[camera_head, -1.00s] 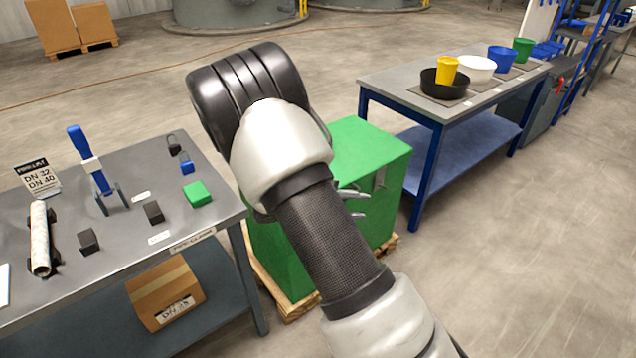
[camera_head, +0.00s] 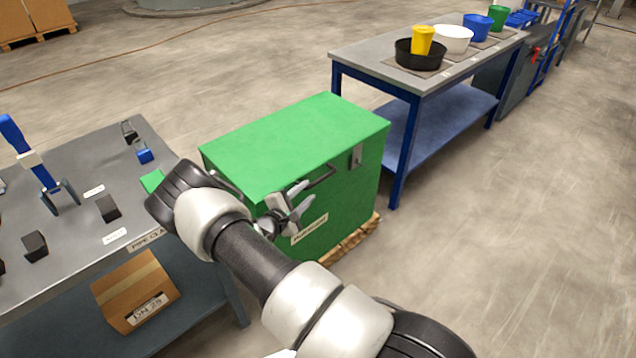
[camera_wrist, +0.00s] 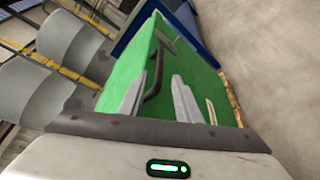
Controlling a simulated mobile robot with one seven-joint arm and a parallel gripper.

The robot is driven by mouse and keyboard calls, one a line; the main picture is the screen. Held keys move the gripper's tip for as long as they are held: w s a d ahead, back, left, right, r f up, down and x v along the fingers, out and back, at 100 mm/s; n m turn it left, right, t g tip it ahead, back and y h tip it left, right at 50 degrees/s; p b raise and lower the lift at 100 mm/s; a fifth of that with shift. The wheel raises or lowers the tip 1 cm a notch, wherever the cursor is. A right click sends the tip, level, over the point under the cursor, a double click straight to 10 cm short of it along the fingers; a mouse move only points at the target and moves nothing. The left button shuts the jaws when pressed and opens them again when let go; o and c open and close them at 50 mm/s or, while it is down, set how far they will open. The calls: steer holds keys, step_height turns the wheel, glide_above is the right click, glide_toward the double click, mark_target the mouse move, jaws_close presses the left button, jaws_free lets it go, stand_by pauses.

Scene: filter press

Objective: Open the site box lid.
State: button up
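The site box (camera_head: 352,205) is a green box on a wooden pallet, with its green lid (camera_head: 295,140) shut. A dark bar handle (camera_head: 318,178) is on its front near the lid edge, with a metal latch (camera_head: 357,156) to the right. My gripper (camera_head: 298,200) is in front of the box, close to the handle, its fingers apart and empty. In the wrist view the two fingers (camera_wrist: 158,95) point at the box front. The handle (camera_wrist: 155,78) appears between or just beyond them; I cannot tell whether they touch it.
A grey workbench (camera_head: 75,255) with clamps and small blocks stands at the left, a cardboard box (camera_head: 135,292) on its lower shelf. A blue-legged table (camera_head: 365,62) with bowls and cups stands behind right. The floor at right is clear.

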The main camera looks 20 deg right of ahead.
mark_target(315, 184)
steer(key=b+x, duration=0.1)
steer(key=x, duration=0.8)
jaws_close()
